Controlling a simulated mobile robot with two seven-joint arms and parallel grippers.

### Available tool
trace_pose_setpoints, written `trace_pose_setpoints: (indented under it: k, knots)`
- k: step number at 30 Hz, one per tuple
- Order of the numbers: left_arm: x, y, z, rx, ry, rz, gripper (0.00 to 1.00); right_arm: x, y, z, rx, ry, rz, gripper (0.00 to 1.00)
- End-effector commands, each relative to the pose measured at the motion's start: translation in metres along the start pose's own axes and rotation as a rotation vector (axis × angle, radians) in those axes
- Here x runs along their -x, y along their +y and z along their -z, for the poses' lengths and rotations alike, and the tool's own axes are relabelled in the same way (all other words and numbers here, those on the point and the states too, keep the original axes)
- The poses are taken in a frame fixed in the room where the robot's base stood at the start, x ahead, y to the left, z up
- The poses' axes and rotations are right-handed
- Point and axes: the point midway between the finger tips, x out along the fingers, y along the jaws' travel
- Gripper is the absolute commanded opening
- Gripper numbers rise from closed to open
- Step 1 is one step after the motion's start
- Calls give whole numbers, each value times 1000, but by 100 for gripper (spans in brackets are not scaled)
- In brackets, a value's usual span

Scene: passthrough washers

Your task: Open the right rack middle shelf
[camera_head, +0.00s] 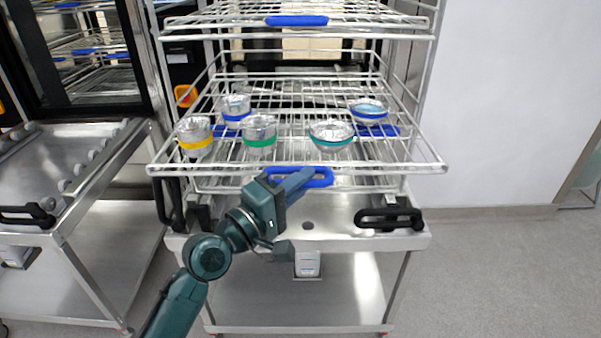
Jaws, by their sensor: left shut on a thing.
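The right rack (417,100) holds a wire middle shelf (400,168) with a blue handle (320,179) at the middle of its front edge. The shelf's front edge juts toward me, above the steel cart. My left gripper (296,184) is shut on the left part of the blue handle. The gripper hides that part of the handle. My right gripper is not in view.
Several metal containers with coloured bands, such as a yellow-banded one (195,144) and a green-banded one (259,141), stand on the middle shelf. A top shelf (380,27) is above. A second cart (100,170) stands left; open floor lies right.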

Motion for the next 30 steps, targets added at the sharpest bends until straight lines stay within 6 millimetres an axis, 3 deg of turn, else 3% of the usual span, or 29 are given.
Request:
trace_pose_setpoints:
  k: [12, 13, 20, 30]
  knots:
    - [1, -1, -2, -1, -2, 2, 0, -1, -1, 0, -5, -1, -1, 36]
    - [1, 0, -1, -1, -2, 2, 17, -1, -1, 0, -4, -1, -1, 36]
    - [1, 0, -1, 0, -1, 1, 36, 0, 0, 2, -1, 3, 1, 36]
    - [7, -1, 0, -1, 1, 1, 36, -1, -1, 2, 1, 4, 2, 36]
